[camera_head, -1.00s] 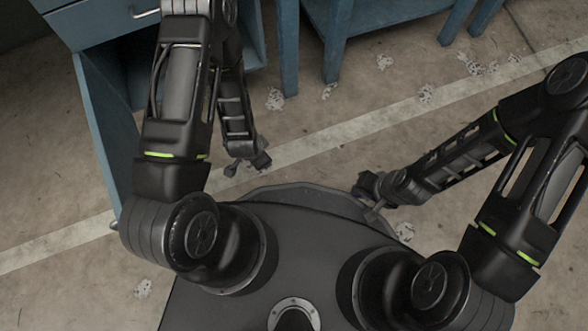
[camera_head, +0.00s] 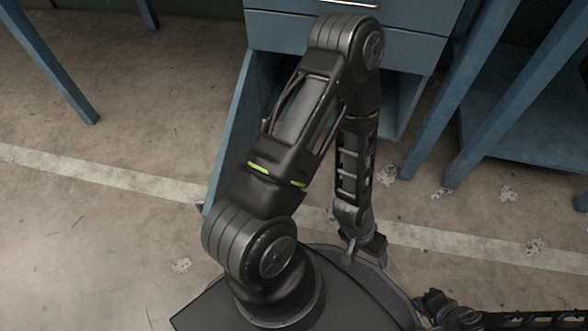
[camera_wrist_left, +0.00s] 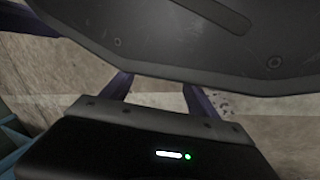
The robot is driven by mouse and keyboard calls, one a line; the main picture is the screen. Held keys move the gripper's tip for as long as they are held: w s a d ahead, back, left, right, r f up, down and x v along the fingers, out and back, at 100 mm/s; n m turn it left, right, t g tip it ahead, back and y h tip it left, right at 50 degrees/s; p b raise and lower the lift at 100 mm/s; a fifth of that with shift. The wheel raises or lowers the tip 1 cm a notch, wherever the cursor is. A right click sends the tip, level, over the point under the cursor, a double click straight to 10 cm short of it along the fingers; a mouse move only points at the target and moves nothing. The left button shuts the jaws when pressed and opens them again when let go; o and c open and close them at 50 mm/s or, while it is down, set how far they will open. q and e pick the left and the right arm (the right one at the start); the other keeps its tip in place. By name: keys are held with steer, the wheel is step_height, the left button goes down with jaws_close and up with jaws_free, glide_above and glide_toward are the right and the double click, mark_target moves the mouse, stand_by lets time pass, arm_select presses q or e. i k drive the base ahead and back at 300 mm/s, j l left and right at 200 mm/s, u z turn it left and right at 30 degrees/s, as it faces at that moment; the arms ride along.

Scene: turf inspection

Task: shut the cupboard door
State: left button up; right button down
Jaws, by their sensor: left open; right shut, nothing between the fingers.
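The blue cupboard (camera_head: 400,47) stands at the top middle of the head view, with a drawer above an open, dark compartment. Its door (camera_head: 233,130) stands open, swung out toward me on the left side. My left arm hides part of the door and the opening. My left gripper (camera_head: 364,252) hangs low in front of the cupboard, to the right of the door and apart from it. In the left wrist view its two fingers (camera_wrist_left: 160,88) are spread and empty. My right gripper (camera_head: 428,306) is at the bottom right edge, shut and empty, away from the cupboard.
A blue table or bench (camera_head: 520,130) with legs stands to the right of the cupboard. Another blue leg (camera_head: 55,70) stands at the far left. Bare concrete floor (camera_head: 110,135) with a pale line and scattered debris lies open left of the door.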

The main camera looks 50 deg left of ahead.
mark_target(244, 124)
steer(key=k+l+u, duration=0.1)
steer(key=k, duration=0.2)
steer(key=k+l+u, duration=0.1)
steer(key=k, duration=0.25)
steer(key=k+j+u, duration=0.1)
steer(key=j, duration=0.2)
steer(key=k+j+u, duration=0.15)
steer(key=j, duration=0.2)
steer(key=k+j+u, duration=0.1)
steer(key=j, duration=0.25)
steer(key=k+j+u, duration=0.1)
steer(key=j, duration=0.25)
steer(key=i+j+u, duration=0.1)
steer(key=j, duration=0.25)
steer(key=k+u, duration=0.35)
steer(key=k, duration=0.25)
steer(key=i, duration=0.5)
